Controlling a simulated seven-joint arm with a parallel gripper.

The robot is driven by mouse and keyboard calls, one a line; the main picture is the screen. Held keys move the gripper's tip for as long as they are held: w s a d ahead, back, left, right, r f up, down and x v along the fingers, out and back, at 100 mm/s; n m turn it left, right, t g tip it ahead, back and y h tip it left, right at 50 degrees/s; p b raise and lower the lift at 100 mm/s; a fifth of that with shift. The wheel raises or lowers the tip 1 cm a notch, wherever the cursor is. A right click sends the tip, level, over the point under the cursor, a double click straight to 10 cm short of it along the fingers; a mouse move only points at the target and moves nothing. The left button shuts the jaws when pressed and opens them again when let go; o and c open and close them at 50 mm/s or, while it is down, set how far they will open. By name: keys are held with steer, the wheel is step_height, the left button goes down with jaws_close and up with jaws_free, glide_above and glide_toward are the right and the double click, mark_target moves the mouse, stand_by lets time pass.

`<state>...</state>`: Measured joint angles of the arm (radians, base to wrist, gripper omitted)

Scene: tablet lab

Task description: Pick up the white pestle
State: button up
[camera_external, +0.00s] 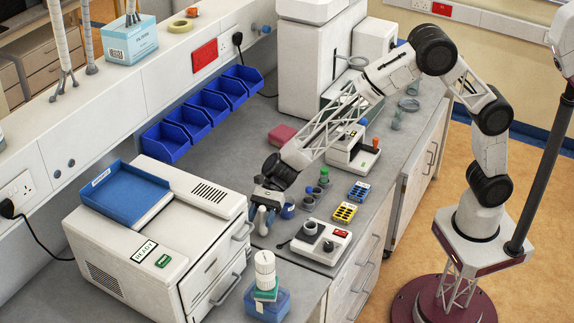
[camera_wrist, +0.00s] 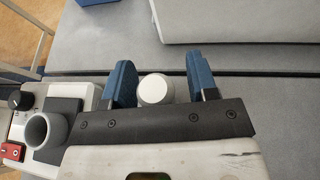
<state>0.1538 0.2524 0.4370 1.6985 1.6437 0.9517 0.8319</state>
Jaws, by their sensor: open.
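A white round-topped piece, which looks like the white pestle (camera_wrist: 155,89), shows between the two blue fingers of my gripper (camera_wrist: 158,85) in the wrist view. The fingers are open, one on each side of it, with the left finger closer and a wider gap on the right. In the outside view my gripper (camera_external: 262,212) points down over the bench beside the drawer unit, and the pale pestle (camera_external: 263,223) shows upright at the fingers. Its lower part cannot be made out well.
The white drawer unit (camera_external: 160,240) stands close on the left. A blue box with stacked items (camera_external: 267,300) is in front.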

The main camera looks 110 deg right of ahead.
stand_by(0.5)
jaws_close()
steer(key=shift+r, duration=0.1)
step_height(320, 180, up, 10)
stand_by(0.8)
stand_by(0.4)
